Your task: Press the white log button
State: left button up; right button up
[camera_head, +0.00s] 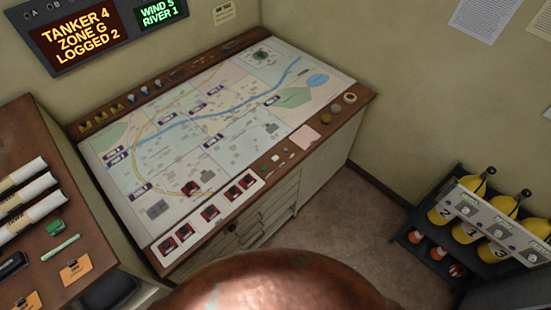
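The dispatch console (225,225) carries a large map (215,125) on its sloping top. A white strip on its front left edge holds several red-and-black items (210,213). To the right of that strip, along the wooden front rim, sit small pale and dark pieces, one of them a small whitish piece (276,158). I cannot tell whether any of these is the white log button; no label is readable there. Neither of my grippers shows in this view.
A display (85,33) reads "TANKER 4 ZONE G LOGGED 2". A wooden side desk (95,245) with rolled papers stands left. A rack (410,245) with yellow numbered cylinders stands right. Open floor (345,215) lies between console and rack. The bottom middle is blocked from view.

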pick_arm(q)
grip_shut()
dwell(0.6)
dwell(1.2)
